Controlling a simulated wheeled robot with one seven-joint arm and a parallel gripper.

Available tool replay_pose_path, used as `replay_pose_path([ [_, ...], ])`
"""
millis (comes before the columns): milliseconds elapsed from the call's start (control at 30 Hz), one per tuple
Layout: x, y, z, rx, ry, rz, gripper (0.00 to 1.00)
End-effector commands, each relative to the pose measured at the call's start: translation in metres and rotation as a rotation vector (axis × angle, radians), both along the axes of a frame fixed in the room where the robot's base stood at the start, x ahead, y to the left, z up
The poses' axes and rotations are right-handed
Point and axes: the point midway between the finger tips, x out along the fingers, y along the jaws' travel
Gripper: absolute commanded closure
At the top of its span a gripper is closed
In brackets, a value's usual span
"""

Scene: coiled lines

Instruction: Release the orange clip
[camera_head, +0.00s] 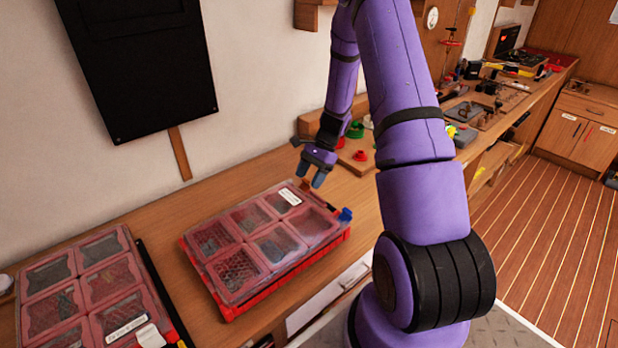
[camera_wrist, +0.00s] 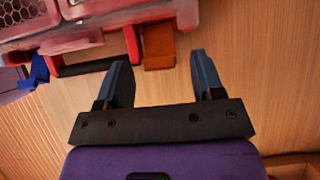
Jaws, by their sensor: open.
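In the head view my gripper (camera_head: 315,178) hangs above the case's far right corner, pointing down. The orange clip is mostly hidden by the fingers there. A blue clip (camera_head: 345,214) sits at the case's right corner and also shows in the wrist view (camera_wrist: 38,70).
A second red organizer case (camera_head: 92,280) lies at the left on the wooden bench (camera_head: 150,225). A board with red and green knobs (camera_head: 356,157) is behind my gripper. A black panel (camera_head: 138,62) hangs on the wall. Bare wood lies between the cases.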

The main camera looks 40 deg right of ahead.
Motion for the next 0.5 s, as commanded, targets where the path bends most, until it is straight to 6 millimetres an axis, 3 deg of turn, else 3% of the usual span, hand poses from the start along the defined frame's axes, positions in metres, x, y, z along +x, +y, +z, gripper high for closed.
replay_pose_path([
  [500,0.002,-0.048,0.072,-0.002,-0.003,-0.002,0.38],
])
